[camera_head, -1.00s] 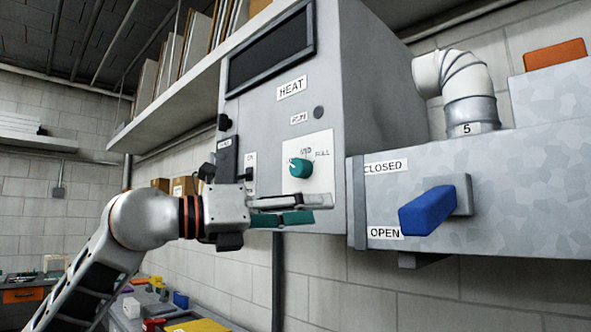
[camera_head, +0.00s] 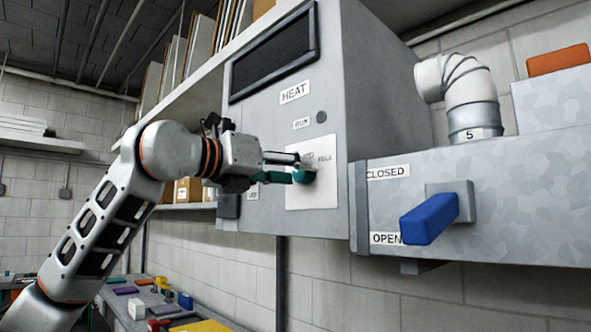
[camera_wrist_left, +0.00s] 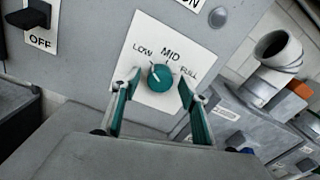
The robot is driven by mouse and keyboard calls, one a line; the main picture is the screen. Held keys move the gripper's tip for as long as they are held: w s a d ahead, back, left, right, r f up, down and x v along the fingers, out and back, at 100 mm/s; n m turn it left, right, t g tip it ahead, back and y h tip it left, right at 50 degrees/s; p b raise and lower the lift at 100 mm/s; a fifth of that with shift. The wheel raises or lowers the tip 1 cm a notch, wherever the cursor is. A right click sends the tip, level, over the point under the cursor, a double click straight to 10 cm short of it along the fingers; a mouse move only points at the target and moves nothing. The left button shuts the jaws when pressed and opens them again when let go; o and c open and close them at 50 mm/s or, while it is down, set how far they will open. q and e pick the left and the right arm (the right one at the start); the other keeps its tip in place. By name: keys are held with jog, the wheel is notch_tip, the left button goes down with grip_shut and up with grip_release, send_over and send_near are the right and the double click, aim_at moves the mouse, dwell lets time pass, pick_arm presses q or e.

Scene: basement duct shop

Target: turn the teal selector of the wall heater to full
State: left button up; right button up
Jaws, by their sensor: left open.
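The teal selector (camera_head: 305,176) is a round knob on a white plate (camera_head: 322,192) on the front of the grey wall heater (camera_head: 285,125). In the left wrist view the selector (camera_wrist_left: 160,77) sits below the words LOW, MID and FULL. A small pale mark shows at its upper left, roughly between LOW and MID. My left gripper (camera_head: 298,168) is at the plate, its teal-padded fingers open. In the wrist view the fingers stand on either side of the selector with gaps; whether they reach around it I cannot tell. My right gripper is not in view.
An OFF switch (camera_wrist_left: 38,14) is left of the plate. At right, a metal duct box (camera_head: 520,190) carries a blue lever (camera_head: 430,217) between CLOSED and OPEN labels. A shelf (camera_head: 190,95) runs left of the heater. A cluttered bench (camera_head: 140,292) lies below.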

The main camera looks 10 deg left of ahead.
pick_arm(q)
jog(key=shift+w+d, duration=0.2)
jog(key=shift+w, duration=0.15)
jog(key=c, duration=1.1)
